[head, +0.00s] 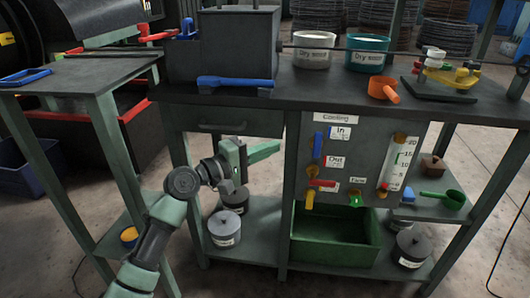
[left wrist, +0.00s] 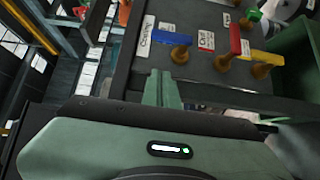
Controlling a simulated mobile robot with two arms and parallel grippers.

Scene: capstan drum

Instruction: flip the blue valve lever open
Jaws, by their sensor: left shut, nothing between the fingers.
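The blue valve lever (head: 318,144) is on the upper left of the grey panel marked "Cooling", beside the white "In" label. In the head view it lies upright along the panel. In the left wrist view the blue lever (left wrist: 172,38) sticks out above a brass valve body (left wrist: 180,55). My left gripper (head: 276,146) is shut and empty, to the left of the panel and apart from the lever. Its closed fingers also show in the left wrist view (left wrist: 162,76), below the lever. My right gripper is in neither view.
A red lever (head: 322,183) and a small green lever (head: 355,200) sit lower on the panel. A green bin (head: 335,250) stands below. Grey pots (head: 224,228) stand on the lower shelf. The bench top (head: 330,95) overhangs the panel. Another blue handle (head: 235,82) lies above.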

